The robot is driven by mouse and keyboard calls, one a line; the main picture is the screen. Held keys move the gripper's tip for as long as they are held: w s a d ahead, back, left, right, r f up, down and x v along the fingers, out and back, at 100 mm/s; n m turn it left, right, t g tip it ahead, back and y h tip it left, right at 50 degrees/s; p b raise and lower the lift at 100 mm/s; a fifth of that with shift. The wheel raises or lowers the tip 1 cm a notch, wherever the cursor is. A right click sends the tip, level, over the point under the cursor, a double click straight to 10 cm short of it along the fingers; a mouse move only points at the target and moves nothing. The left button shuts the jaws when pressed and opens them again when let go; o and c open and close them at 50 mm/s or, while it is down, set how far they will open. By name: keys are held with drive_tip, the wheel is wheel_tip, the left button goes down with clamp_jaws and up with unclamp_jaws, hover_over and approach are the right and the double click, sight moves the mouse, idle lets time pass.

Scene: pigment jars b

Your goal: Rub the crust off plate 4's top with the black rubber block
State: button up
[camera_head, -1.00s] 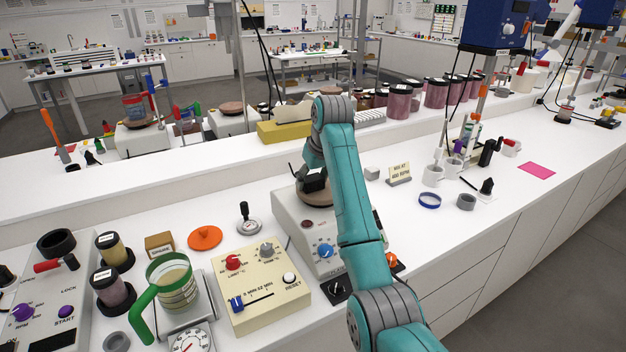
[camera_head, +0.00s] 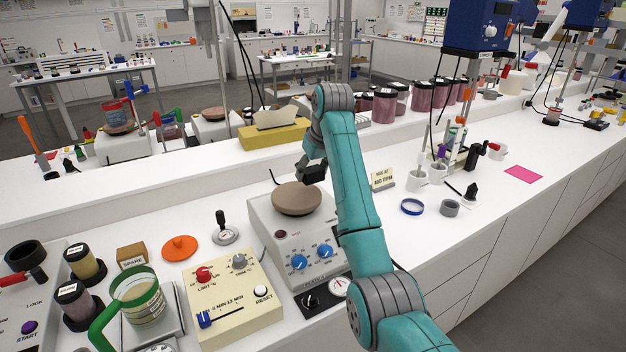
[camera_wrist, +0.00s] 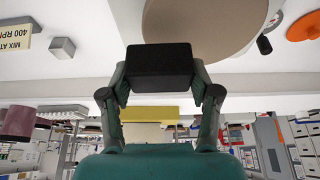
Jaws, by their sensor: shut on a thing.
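The hot plate unit (camera_head: 262,222) has a round brown plate (camera_head: 297,199) on top and two blue knobs in front. Its label reads "PLATE", but I cannot make out the number. The top looks evenly brown; I cannot tell crust from bare surface. My gripper (camera_head: 313,168) is shut on the black rubber block (camera_head: 314,174), just above and behind the plate's back right edge. The wrist view shows the block (camera_wrist: 160,68) between both fingers, with the plate (camera_wrist: 200,22) beyond it. The block appears clear of the plate.
A beige control box (camera_head: 235,292) stands front left, with a green-handled jug (camera_head: 143,297) beside it. An orange lid (camera_head: 180,248) lies behind. A raised ledge with a yellow box (camera_head: 275,134) runs behind.

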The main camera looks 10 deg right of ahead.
drive_tip(key=shift+d+r, duration=0.1)
drive_tip(key=shift+r, duration=2.55)
drive_tip(key=shift+f, duration=0.1)
